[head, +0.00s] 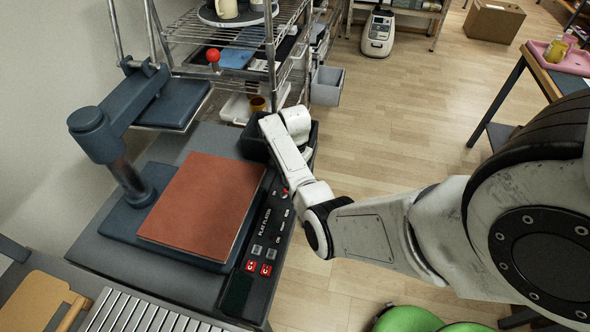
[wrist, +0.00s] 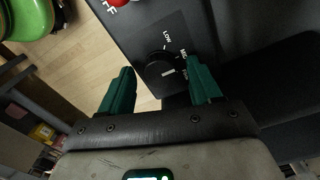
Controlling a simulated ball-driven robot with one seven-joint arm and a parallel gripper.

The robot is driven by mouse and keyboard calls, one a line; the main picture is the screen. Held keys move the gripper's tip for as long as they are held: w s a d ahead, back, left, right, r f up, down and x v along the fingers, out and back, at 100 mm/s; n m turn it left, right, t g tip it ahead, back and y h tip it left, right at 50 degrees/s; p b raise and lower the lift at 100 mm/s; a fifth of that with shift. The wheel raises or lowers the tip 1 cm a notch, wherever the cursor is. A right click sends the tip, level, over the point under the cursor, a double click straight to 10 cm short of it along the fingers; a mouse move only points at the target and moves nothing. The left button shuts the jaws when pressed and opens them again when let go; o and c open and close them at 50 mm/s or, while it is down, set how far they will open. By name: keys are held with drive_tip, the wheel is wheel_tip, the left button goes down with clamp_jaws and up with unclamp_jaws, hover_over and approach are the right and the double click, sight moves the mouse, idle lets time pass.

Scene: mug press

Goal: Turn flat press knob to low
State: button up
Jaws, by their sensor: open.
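The flat press (head: 122,228) stands at the left in the head view, with a red-brown pad on its lower plate and a black control panel (head: 238,290) along its right side. The round black knob (wrist: 157,66) shows on the panel in the wrist view. The word LOW is printed above it, with further labels at its right, partly covered by a finger. A pale mark lies on the knob's lower right part. My gripper (wrist: 160,67) is open, its teal fingers on either side of the knob; I cannot tell whether they touch it. In the head view my arm hides the knob.
A red button (wrist: 118,2) lies beyond the knob at the wrist view's top edge. A wire shelf (head: 290,50) stands behind the press. Green round seats (head: 408,320) stand at the bottom.

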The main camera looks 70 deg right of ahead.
drive_tip(key=c, duration=1)
drive_tip(key=shift+c, duration=0.2)
drive_tip(key=shift+n, duration=0.3)
drive_tip(key=n+p, duration=0.2)
drive_tip(key=n, duration=0.2)
drive_tip(key=shift+r, duration=0.15)
drive_tip(key=n+p, duration=0.1)
drive_tip(key=n, duration=0.4)
drive_tip(key=shift+w, duration=0.1)
drive_tip(key=shift+n, duration=0.3)
drive_tip(key=o, duration=1)
